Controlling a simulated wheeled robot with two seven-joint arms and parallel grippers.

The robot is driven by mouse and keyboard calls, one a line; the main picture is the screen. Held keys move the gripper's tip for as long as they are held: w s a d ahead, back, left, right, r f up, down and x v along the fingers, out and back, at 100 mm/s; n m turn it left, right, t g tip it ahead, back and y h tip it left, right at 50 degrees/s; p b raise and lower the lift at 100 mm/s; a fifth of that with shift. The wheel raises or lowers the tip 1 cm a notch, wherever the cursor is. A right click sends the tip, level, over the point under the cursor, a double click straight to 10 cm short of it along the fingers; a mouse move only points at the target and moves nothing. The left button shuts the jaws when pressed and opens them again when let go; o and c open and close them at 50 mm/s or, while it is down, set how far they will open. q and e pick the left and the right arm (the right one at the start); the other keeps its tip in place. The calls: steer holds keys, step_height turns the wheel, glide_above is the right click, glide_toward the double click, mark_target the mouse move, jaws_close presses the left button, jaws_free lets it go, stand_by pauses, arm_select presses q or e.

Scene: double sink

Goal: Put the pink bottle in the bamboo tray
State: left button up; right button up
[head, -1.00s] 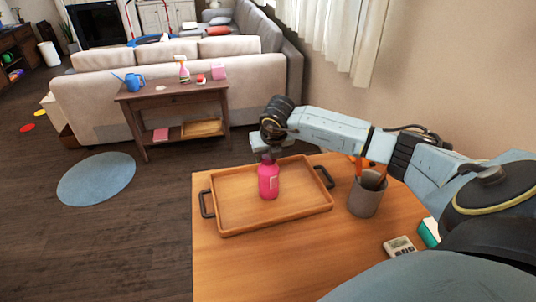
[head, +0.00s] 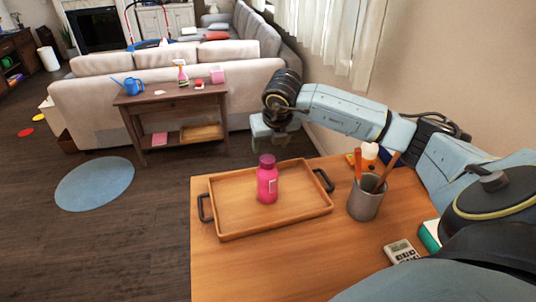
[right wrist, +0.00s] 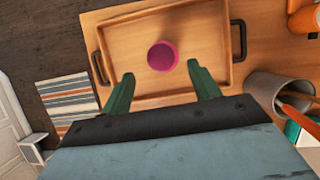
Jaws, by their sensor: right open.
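The pink bottle (head: 267,184) stands upright inside the bamboo tray (head: 232,232), near its middle. In the right wrist view the bottle (right wrist: 162,56) shows from above as a round pink cap, with the tray (right wrist: 112,57) around it. My right gripper (head: 268,138) is above and behind the bottle in the head view, apart from it. In the right wrist view its two green fingers (right wrist: 161,85) are spread and empty, with the bottle beyond their tips. My left gripper is not in view.
A grey cup (head: 364,203) with orange-handled tools stands right of the tray. A calculator (head: 401,251) and a green-and-white box (head: 430,235) lie near the table's right side. The table (head: 260,267) is clear in front of the tray.

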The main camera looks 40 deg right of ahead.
steer(key=v, duration=0.4)
steer(key=shift+f, duration=0.1)
stand_by(0.4)
